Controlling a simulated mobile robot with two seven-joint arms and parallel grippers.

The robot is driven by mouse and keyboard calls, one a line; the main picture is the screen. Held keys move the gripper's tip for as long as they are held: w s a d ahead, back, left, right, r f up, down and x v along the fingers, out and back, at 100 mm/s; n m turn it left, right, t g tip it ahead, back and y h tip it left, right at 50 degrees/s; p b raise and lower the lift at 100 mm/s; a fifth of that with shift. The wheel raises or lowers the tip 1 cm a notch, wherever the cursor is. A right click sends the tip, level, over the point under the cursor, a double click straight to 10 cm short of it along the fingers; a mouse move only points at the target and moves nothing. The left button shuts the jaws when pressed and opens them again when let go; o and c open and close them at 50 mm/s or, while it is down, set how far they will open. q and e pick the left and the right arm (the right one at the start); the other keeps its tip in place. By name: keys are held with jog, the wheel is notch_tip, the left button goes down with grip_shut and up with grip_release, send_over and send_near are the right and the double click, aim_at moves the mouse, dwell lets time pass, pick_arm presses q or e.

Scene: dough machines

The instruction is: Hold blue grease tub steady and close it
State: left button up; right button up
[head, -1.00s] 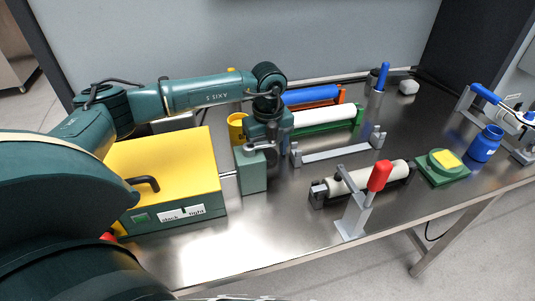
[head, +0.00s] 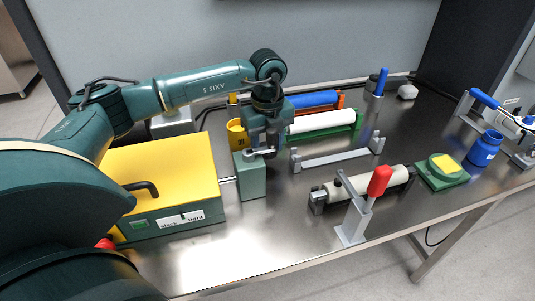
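The blue grease tub (head: 484,149) stands upright on the steel table at the right, beside a green block with a yellow top. Its upper rim shows as a blue ring; I cannot tell at this size whether a lid is on it. My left gripper (head: 262,153) points down over the small grey-green block (head: 250,178) left of the middle, far from the tub. Its fingers are small and partly hidden, so I cannot tell whether it is open or shut. My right gripper is not in view.
A yellow-topped box (head: 165,165) stands at the left. Blue (head: 310,98) and white rollers (head: 322,121) lie on racks at the back. A red-handled lever (head: 379,181) stands at the front edge. A blue-handled device (head: 487,96) is behind the tub. A green block (head: 441,180) stands left of it.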

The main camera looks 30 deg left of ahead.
pick_arm(q)
notch_tip(320, 180, up, 6)
jog(key=shift+f, duration=0.15)
jog(key=shift+r, duration=0.3)
